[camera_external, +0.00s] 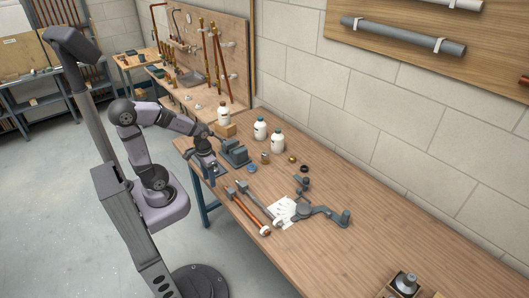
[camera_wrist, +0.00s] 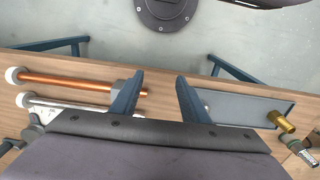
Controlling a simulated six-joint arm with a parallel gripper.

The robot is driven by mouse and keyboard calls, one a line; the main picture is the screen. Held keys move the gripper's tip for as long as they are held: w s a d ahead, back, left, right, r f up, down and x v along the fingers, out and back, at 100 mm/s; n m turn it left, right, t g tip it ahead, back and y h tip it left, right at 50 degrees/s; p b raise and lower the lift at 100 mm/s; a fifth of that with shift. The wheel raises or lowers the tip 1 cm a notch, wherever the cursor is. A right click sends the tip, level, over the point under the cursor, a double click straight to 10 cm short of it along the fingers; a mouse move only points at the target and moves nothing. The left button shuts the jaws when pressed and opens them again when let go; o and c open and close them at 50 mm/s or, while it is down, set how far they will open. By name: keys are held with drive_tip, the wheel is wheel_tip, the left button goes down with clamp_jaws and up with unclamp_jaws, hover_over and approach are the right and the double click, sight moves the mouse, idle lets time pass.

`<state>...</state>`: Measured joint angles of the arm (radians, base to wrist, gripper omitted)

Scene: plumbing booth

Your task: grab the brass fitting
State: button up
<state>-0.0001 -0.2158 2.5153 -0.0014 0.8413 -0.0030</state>
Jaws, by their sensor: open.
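A small brass-coloured fitting (camera_external: 265,158) stands on the wooden workbench (camera_external: 350,235), to the right of the grey vise (camera_external: 234,153) in the external view. A gold-coloured piece (camera_external: 292,159) sits farther right. In the wrist view, a brass cylinder (camera_wrist: 281,121) lies at the right, by a blue-grey panel or tray (camera_wrist: 240,104); I cannot tell whether it matches either piece. My gripper (camera_external: 211,176) is over the bench's near edge, apart from these pieces. In the wrist view my gripper (camera_wrist: 158,92) has its two fingers apart with nothing between them.
A copper pipe (camera_wrist: 70,82) lies left of my fingers, with a grey pipe (camera_wrist: 75,106) beside it. White bottles (camera_external: 260,129) stand behind the vise. The bench's right part is mostly clear.

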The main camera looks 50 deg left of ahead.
drive_tip(key=w+a+r+n+t+h+b, duration=0.1)
drive_tip(key=w+a+n+t+h, duration=0.5)
drive_tip(key=n, duration=0.5)
drive_tip(key=w+a+r+n+t+h+b, duration=0.15)
drive_tip(key=w+a+n+h, duration=0.35)
drive_tip(key=a+n, duration=0.55)
drive_tip(key=s+a+n+t+y, duration=0.3)
drive_tip(key=a+n+t, duration=0.25)
drive_tip(key=a, duration=0.35)
drive_tip(key=s+a+n+t+y, duration=0.2)
drive_tip(key=a+n+t+y, duration=0.15)
drive_tip(key=a+n, duration=0.45)
drive_tip(key=f, duration=0.2)
drive_tip(key=a+f+m, duration=0.1)
drive_tip(key=f, duration=0.2)
drive_tip(key=f+m+t, duration=0.1)
drive_tip(key=f, duration=0.1)
drive_tip(key=shift+s+a+f, duration=0.15)
drive_tip(key=shift+a+f, duration=0.1)
drive_tip(key=shift+a, duration=0.15)
drive_tip(key=shift+f, duration=0.6)
drive_tip(key=shift+p+x, duration=0.5)
drive_tip(key=shift+x, duration=0.95)
drive_tip(key=shift+p+x, duration=1)
drive_tip(key=shift+x, duration=1.3)
